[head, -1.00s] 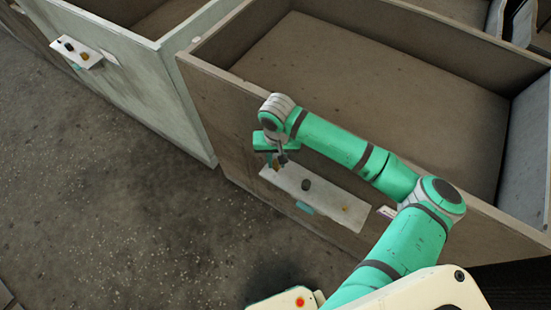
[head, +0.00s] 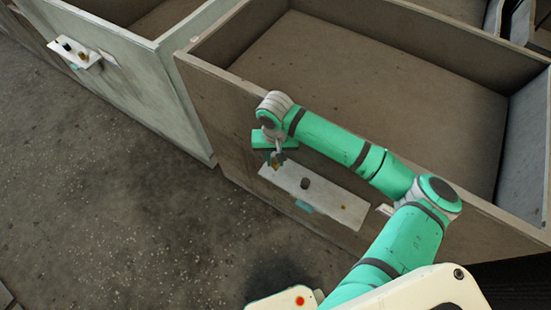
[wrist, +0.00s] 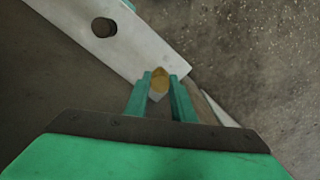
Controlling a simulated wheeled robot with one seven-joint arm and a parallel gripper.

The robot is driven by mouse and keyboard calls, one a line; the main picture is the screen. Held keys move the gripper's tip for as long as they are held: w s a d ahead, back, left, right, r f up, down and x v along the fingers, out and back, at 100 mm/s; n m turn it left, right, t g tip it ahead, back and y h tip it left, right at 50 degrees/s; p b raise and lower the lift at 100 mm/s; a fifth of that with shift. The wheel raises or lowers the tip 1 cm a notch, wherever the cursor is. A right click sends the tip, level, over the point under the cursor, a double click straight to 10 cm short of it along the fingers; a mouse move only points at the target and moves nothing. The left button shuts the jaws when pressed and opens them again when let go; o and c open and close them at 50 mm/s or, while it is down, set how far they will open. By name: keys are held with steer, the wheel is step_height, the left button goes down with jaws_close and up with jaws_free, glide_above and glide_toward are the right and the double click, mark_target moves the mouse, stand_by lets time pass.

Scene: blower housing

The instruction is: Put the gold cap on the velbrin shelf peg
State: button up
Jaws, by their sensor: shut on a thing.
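My gripper (head: 276,162) is over the left end of the white shelf (head: 328,201) on the front of the near brown bin. It is shut on the gold cap (wrist: 160,79), which sits between the two fingertips in the wrist view. The cap also shows as a small gold spot in the head view (head: 274,163). A dark round piece (head: 305,183) stands in the middle of this shelf. It also shows in the wrist view (wrist: 104,27). I cannot tell whether it is a cap or a peg. No readable name shows on either shelf.
A second white shelf (head: 88,62) on the pale bin at the upper left carries a dark piece (head: 67,46) and a gold-brown piece (head: 83,55). A small white label (head: 384,210) is on the near bin, right of its shelf. The floor in front is clear.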

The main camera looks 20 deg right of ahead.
steer(key=shift+f, duration=1.5)
steer(key=o, duration=1.1)
step_height(320, 180, up, 11)
steer(key=shift+f, duration=0.1)
